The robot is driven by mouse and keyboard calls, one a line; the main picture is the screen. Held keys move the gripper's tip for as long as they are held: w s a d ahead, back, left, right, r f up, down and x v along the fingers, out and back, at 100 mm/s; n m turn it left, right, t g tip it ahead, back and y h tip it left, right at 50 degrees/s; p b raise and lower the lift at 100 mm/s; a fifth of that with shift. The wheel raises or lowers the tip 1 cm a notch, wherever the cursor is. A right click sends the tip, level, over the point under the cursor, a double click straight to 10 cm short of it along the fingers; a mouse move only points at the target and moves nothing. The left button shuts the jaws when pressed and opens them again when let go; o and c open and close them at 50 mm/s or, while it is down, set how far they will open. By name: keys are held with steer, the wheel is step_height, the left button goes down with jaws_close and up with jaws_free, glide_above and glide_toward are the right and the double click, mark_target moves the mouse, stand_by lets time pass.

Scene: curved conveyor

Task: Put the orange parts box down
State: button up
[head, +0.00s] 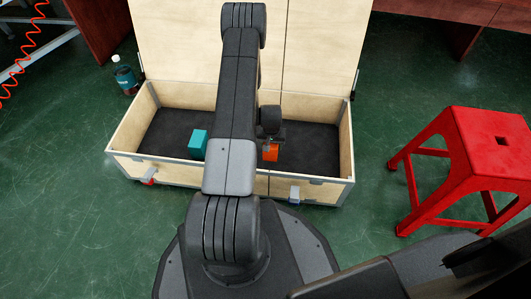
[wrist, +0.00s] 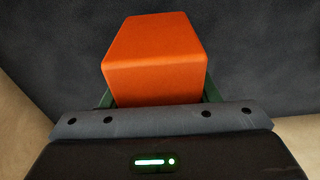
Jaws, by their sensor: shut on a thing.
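The orange parts box (head: 271,153) is inside the open wooden case, near its front wall and right of my arm. In the wrist view the orange box (wrist: 155,55) sits between the green fingers of my gripper (wrist: 158,98), which is shut on it. The dark lining of the case shows behind it. I cannot tell whether the box touches the case floor. In the head view my gripper is mostly hidden by my arm.
The wooden case (head: 345,150) has its lid raised at the back. A teal box (head: 198,144) lies inside, left of my arm. The dark floor right of the orange box is clear. A red stool (head: 470,150) stands at right; a bottle (head: 125,76) stands at back left.

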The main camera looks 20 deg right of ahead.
steer(key=shift+f+b, duration=0.8)
steer(key=shift+f, duration=1.7)
steer(key=shift+f, duration=0.15)
steer(key=o, duration=1.2)
steer(key=r+p, duration=0.1)
steer(key=r, duration=0.3)
steer(key=s+r+p, duration=0.1)
steer(key=r+p, duration=0.1)
steer(key=r, duration=0.2)
steer(key=r+p, duration=0.1)
steer(key=r, duration=0.3)
steer(key=shift+s+a+r, duration=0.1)
steer(key=shift+s+a, duration=0.05)
steer(key=shift+a, duration=0.15)
